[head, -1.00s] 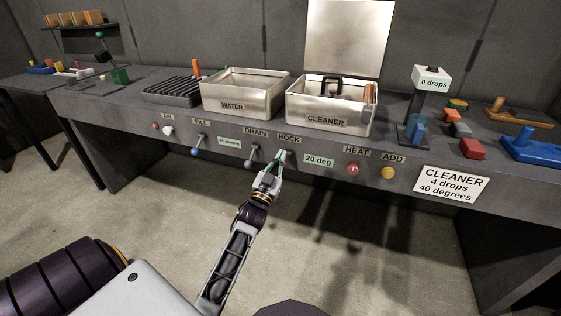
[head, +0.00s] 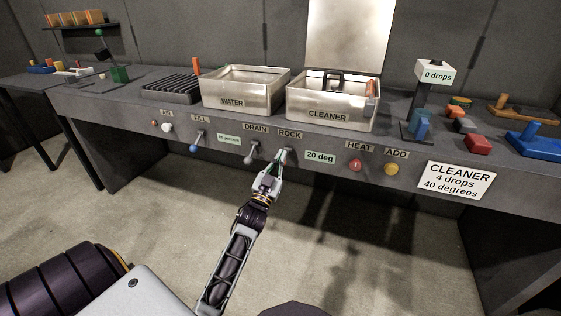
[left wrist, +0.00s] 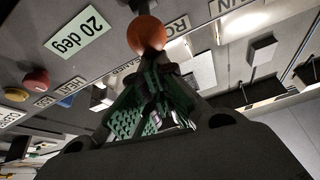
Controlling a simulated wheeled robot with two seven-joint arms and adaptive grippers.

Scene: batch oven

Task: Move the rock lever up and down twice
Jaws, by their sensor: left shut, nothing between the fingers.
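The ROCK label (head: 290,134) is on the front panel of the grey bench, and the rock lever (head: 288,152) sticks out just below it, mostly hidden by my gripper in the head view. In the left wrist view an orange ball knob (left wrist: 146,34) shows just beyond my fingertips, close to the ROCK label. My left gripper (head: 276,166) is shut and empty, its green-padded fingers (left wrist: 153,82) pointing up at the lever. The knob seems at or very near the fingertips; I cannot tell whether they touch. My right gripper is not in view.
The drain lever (head: 251,158) is close on the left, with the blue-knobbed fill lever (head: 195,145) farther left. The red heat button (head: 355,165) and yellow add button (head: 391,169) are on the right. The water tank (head: 232,101) and cleaner tank (head: 328,114) stand above.

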